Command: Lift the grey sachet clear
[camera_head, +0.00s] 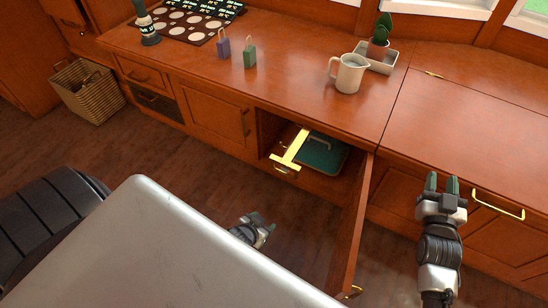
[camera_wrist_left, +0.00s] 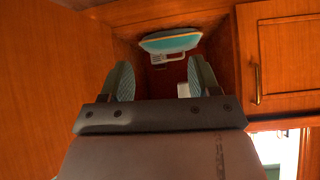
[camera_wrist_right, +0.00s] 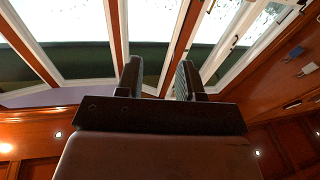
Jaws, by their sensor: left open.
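I cannot clearly make out a grey sachet. A small pale piece (camera_wrist_left: 183,90) shows beside the right-hand finger in the left wrist view, partly hidden; I cannot tell what it is. A teal, pale-rimmed item with a handle (camera_head: 320,154) lies inside the open cabinet; it also shows in the left wrist view (camera_wrist_left: 170,41), beyond the fingers. My left gripper (camera_head: 262,222) is low in front of the cabinet opening, open, with nothing seen between its fingers (camera_wrist_left: 160,76). My right gripper (camera_head: 442,184) is open and empty at the counter's front edge, at right.
The open cabinet door (camera_head: 352,222) stands out between my two grippers.

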